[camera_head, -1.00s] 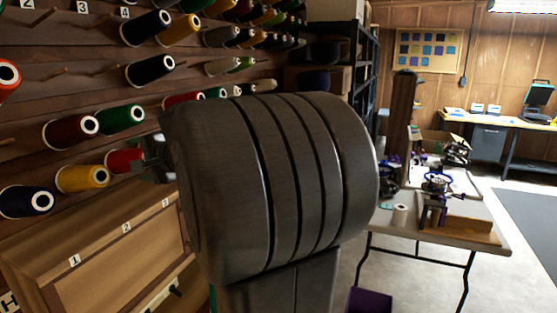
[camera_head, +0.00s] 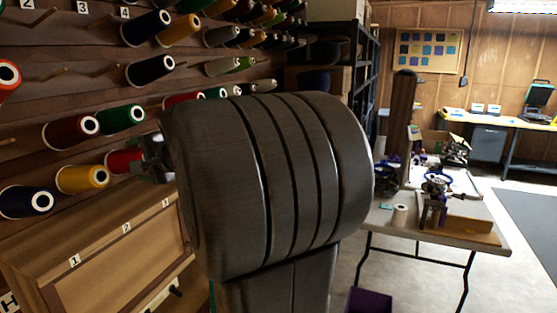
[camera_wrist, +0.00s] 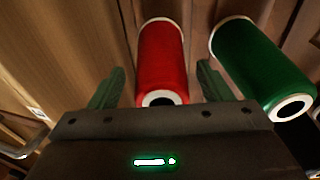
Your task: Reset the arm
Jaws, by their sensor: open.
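My gripper (camera_wrist: 160,85) is open in the wrist view, with one finger on each side of a red thread spool (camera_wrist: 163,55). A green spool (camera_wrist: 262,65) is to the right of the fingers. In the head view my gripper (camera_head: 150,160) shows only in part beside the red spool (camera_head: 122,161) on the thread wall. My large dark arm link fills the middle of the head view and hides part of the wall behind it.
The thread wall holds several spools, such as a yellow one (camera_head: 82,179) and a dark blue one (camera_head: 27,201). A wooden case (camera_head: 120,255) with numbered labels is below. A work table (camera_head: 470,238) stands at the right. Floor (camera_head: 410,285) shows under it.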

